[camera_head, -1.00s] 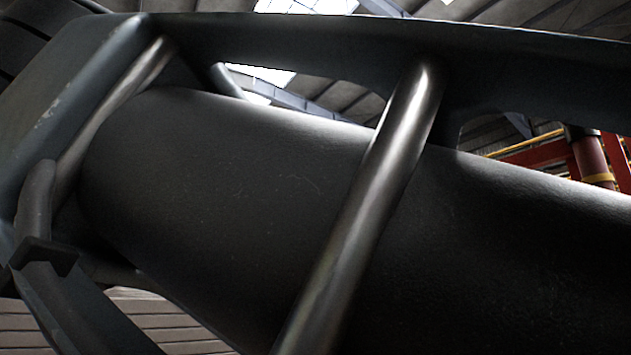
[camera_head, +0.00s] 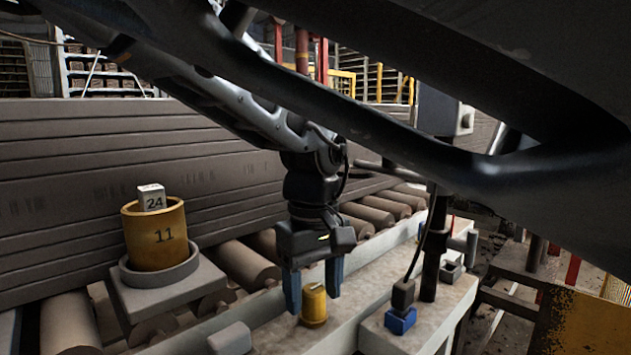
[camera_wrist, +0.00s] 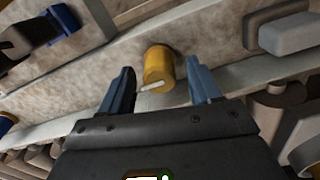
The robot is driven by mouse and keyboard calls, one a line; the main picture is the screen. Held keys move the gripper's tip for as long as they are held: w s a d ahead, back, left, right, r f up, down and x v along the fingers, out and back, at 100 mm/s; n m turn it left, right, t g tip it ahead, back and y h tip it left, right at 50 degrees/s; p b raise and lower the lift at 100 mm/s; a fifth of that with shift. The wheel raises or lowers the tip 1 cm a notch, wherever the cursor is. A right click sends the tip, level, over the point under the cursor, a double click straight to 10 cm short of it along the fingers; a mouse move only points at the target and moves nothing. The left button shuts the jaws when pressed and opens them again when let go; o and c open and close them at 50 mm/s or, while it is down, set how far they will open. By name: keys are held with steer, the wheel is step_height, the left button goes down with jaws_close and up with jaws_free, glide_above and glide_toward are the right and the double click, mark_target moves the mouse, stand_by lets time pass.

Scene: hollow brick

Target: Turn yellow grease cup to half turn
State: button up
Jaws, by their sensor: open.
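The yellow grease cup (camera_head: 314,306) is a small upright cylinder on the stone-like ledge. It also shows in the wrist view (camera_wrist: 158,66), with a pale bar-like mark on its end. My gripper (camera_head: 314,298) points down with its blue fingers open. The cup shows between the two fingers in the head view, and the fingers look apart from it. In the wrist view my gripper (camera_wrist: 162,84) has one finger to each side of the cup, with a gap on both sides. Whether the fingertips are level with the cup is hard to tell.
A larger yellow cylinder marked 11 (camera_head: 156,240) stands left in a grey ring, with a white cube marked 24 (camera_head: 151,198) on top. Rollers (camera_head: 243,264) run behind the ledge (camera_head: 362,300). A blue-based block (camera_head: 401,320) and dark post (camera_head: 434,250) stand right.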

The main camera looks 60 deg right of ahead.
steer(key=shift+f, duration=0.55)
steer(key=c, duration=1)
